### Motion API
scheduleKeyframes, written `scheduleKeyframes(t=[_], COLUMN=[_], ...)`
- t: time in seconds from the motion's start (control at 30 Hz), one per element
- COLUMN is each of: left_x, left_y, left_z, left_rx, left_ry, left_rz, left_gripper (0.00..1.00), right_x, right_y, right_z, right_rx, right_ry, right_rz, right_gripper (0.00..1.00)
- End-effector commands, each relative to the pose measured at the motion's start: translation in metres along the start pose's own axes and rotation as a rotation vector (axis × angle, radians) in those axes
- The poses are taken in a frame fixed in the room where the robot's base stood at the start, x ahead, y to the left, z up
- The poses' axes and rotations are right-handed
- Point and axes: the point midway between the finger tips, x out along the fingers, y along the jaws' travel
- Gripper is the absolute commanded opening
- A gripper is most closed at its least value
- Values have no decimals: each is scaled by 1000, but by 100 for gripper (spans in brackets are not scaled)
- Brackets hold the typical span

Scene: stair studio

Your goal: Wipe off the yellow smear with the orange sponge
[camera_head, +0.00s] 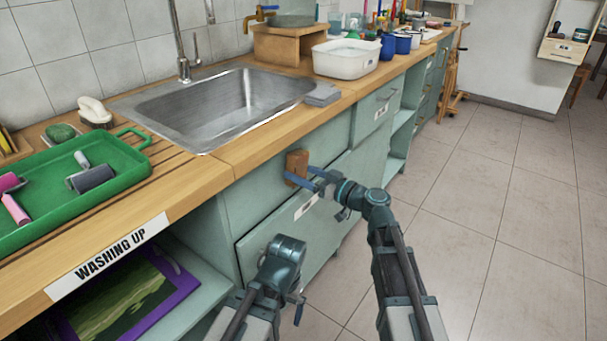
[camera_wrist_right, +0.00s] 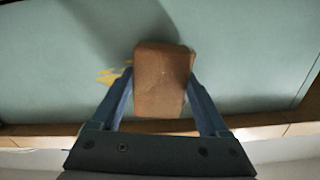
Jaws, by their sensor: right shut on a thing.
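The orange sponge (camera_head: 297,163), a brownish-orange block, is at the teal cabinet front just below the counter edge. My right gripper (camera_head: 300,177) is shut on it, with a blue finger on either side. In the right wrist view the sponge (camera_wrist_right: 163,80) sits between both fingers, in front of the teal panel. The yellow smear (camera_wrist_right: 114,76) shows on the panel just left of the sponge, and the sponge may hide part of it. I cannot tell whether the sponge touches the panel. My left gripper (camera_head: 298,308) is low in front of the cabinet; its jaws are unclear.
The wooden counter (camera_head: 225,160) runs above the panel, with a steel sink (camera_head: 225,105), a green tray (camera_head: 85,190) and a white basin (camera_head: 345,60). A labelled drawer (camera_head: 310,205) and open shelves are below. The tiled floor at right is clear.

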Motion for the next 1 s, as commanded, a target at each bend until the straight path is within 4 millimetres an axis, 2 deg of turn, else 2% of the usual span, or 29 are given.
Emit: scheduleKeyframes(t=[0.47, 0.83, 1.0], left_x=[0, 0, 0], left_y=[0, 0, 0], left_z=[0, 0, 0], left_rx=[0, 0, 0], left_ry=[0, 0, 0], left_rz=[0, 0, 0], left_gripper=[100, 100, 100], right_x=[6, 6, 4], right_y=[3, 31, 36], right_z=[0, -5, -6], right_rx=[0, 0, 0], right_ry=[0, 0, 0], right_rz=[0, 1, 0], right_gripper=[34, 34, 34])
